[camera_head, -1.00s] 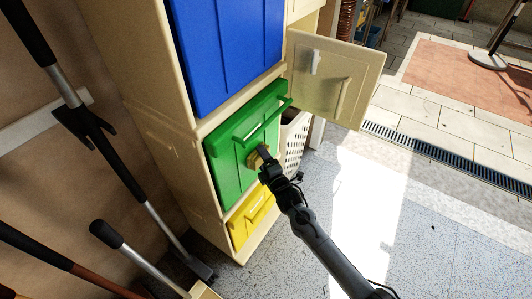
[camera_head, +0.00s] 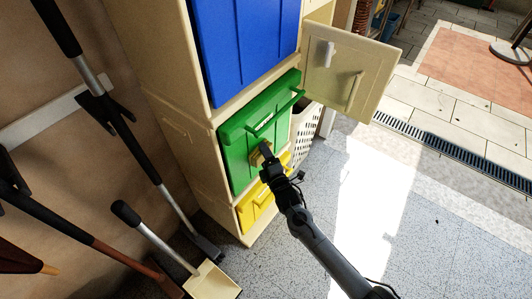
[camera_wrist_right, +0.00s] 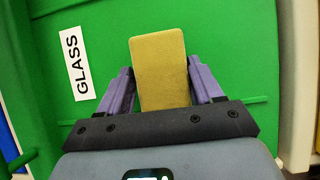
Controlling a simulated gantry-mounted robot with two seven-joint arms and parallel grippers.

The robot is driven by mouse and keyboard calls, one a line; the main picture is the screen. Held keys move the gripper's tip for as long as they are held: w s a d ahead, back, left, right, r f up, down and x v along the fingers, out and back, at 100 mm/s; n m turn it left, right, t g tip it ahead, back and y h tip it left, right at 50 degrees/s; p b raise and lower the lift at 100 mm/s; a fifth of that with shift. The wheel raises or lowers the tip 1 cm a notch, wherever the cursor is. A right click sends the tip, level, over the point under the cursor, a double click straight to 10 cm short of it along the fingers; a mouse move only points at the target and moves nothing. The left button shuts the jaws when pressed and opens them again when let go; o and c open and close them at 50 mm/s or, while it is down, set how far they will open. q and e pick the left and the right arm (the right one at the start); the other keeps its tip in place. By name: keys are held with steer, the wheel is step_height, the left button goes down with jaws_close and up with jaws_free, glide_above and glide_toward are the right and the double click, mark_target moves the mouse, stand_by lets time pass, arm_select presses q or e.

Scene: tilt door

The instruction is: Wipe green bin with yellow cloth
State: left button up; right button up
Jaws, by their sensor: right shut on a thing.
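The green bin (camera_head: 239,165) is the middle front of a beige cabinet, with a green handle bar near its top. In the right wrist view the green bin (camera_wrist_right: 225,45) fills the background and carries a white GLASS label. My right gripper (camera_head: 263,153) is at the bin's front, below the handle. It is shut on the yellow cloth (camera_wrist_right: 159,72), which looks like a flat rectangular pad between the fingers. The cloth (camera_head: 257,157) lies against or very close to the green face; contact cannot be told for sure. My left gripper is not in view.
A blue bin (camera_head: 245,45) is above and a yellow bin (camera_head: 254,207) below. A beige door (camera_head: 347,70) stands open at the right, near a white basket (camera_head: 305,135). Long-handled tools (camera_head: 165,205) lean at the left. Floor at the right is clear.

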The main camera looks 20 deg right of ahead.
steer(key=s+d+p, duration=0.3)
steer(key=s+p, duration=0.2)
steer(key=shift+d, duration=0.2)
stand_by(0.4)
steer(key=shift+s, duration=0.1)
steer(key=shift+s+d+p, duration=0.85)
steer(key=shift+s+p, duration=0.2)
steer(key=shift+s, duration=0.1)
